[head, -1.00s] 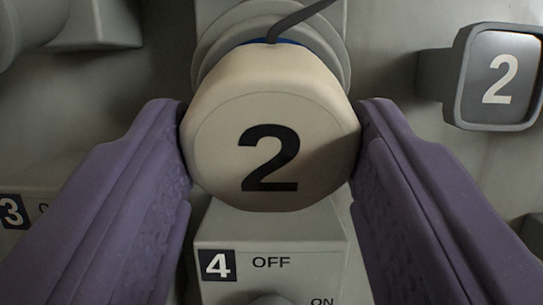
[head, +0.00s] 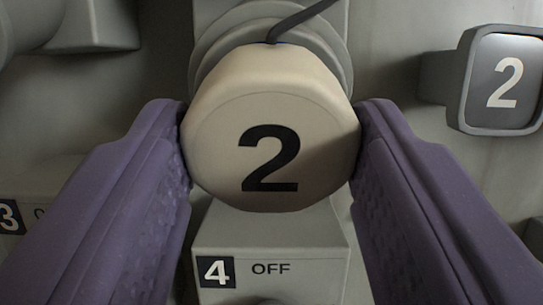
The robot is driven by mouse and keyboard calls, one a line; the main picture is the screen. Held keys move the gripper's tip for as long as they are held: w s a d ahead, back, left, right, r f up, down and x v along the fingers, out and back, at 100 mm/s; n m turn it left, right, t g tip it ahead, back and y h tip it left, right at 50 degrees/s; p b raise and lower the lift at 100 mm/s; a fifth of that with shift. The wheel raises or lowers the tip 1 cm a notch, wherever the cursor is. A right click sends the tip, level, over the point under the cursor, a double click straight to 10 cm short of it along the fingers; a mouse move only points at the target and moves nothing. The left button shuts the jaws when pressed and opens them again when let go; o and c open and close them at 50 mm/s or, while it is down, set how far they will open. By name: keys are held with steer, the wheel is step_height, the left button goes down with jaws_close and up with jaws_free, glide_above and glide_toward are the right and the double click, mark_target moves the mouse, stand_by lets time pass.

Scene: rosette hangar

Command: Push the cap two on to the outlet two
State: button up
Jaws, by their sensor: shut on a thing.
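Cap two (head: 270,110) is a cream, rounded cap with a black 2 on its face, in the middle of the head view. My gripper (head: 270,145) is shut on it, one purple finger against each side. Behind the cap is a grey round outlet (head: 325,48) with stepped rings, mostly hidden by the cap. A dark cable or strap runs from the top of the cap up to the right. How far the cap sits on the outlet is hidden. A grey sign with a white 2 (head: 505,82) stands at the right.
A grey box marked 4 and OFF (head: 270,240) lies just below the cap. Another box marked 3 (head: 45,205) is at the lower left, partly behind my finger. A grey fitting (head: 95,25) juts out at the upper left.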

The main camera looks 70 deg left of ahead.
steer(key=shift+w+a, duration=0.1)
steer(key=shift+a, duration=0.1)
steer(key=o, duration=1.5)
steer(key=shift+c, duration=0.2)
